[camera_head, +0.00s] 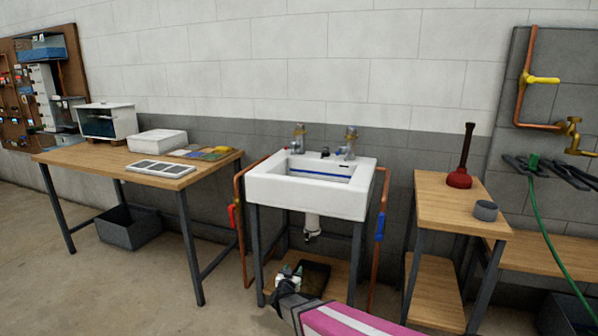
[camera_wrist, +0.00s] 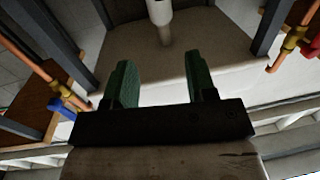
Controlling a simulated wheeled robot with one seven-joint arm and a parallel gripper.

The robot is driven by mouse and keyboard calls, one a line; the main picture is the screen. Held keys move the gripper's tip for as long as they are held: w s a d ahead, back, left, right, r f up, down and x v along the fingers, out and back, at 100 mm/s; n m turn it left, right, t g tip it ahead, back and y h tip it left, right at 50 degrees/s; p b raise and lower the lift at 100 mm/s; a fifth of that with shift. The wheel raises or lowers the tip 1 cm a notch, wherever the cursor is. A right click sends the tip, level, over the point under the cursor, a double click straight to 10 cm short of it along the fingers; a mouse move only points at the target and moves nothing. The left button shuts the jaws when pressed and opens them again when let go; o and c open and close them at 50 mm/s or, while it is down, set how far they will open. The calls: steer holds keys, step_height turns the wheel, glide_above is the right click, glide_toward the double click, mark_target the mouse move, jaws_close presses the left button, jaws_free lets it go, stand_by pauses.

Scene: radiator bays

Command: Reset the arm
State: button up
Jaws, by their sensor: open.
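My gripper (camera_head: 287,276) shows at the bottom middle of the head view, at the end of my pink and white arm, low in front of the sink stand. In the wrist view its two green fingers (camera_wrist: 161,78) stand well apart with nothing between them. The white sink (camera_head: 308,187) is above and behind the gripper in the head view. Its drain pipe (camera_head: 312,226) hangs beneath the basin, and the pipe also shows at the top of the wrist view (camera_wrist: 160,12). A dark tray (camera_head: 315,277) lies on the low shelf, partly hidden by the gripper.
Copper pipes with a red valve (camera_head: 233,216) and a blue valve (camera_head: 380,226) flank the sink. A wooden table (camera_head: 85,160) stands left with a grey bin (camera_head: 128,227) beneath. A small table (camera_head: 440,206) at right holds a plunger (camera_head: 461,172). Floor is clear at front left.

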steer(key=s+d+r+n+g+y, duration=0.1)
steer(key=s+d+r+g+y, duration=0.1)
steer(key=s+d+g, duration=0.6)
steer(key=s+d+r+n+g+y, duration=0.1)
steer(key=s+d+r+g, duration=0.3)
steer(key=s+d+g, duration=0.5)
steer(key=s+d+y, duration=0.1)
steer(key=s+d, duration=0.1)
steer(key=d, duration=0.2)
steer(key=shift+s+d+r+n, duration=0.25)
steer(key=shift+d+r+n, duration=0.05)
steer(key=shift+n, duration=0.1)
